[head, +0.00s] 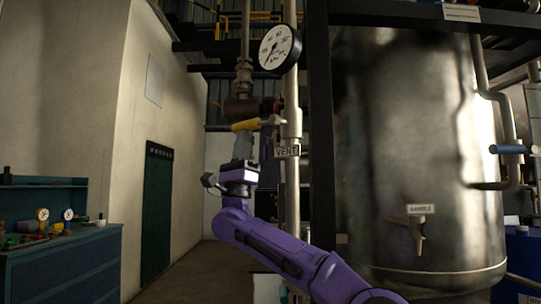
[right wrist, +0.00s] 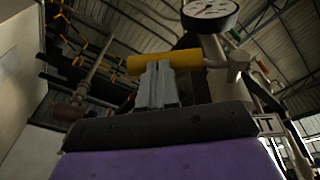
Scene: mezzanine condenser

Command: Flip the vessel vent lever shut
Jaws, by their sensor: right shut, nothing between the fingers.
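The vent lever has a yellow handle (head: 246,125) that lies roughly level, pointing left from the pipe beside the VENT tag (head: 287,151). The yellow handle (right wrist: 163,62) also shows across the upper middle of the right wrist view. My right gripper (head: 243,136) is shut and empty. Its fingertips (right wrist: 157,66) are at the handle, just below or against it; I cannot tell if they touch. My left gripper is not in view.
A round gauge (head: 280,47) sits on the pipe above the lever. A large steel vessel (head: 415,150) with a SAMPLE tap stands on the right behind a dark post (head: 321,130). A blue workbench (head: 70,260) is at the lower left. Open floor lies ahead of the green door.

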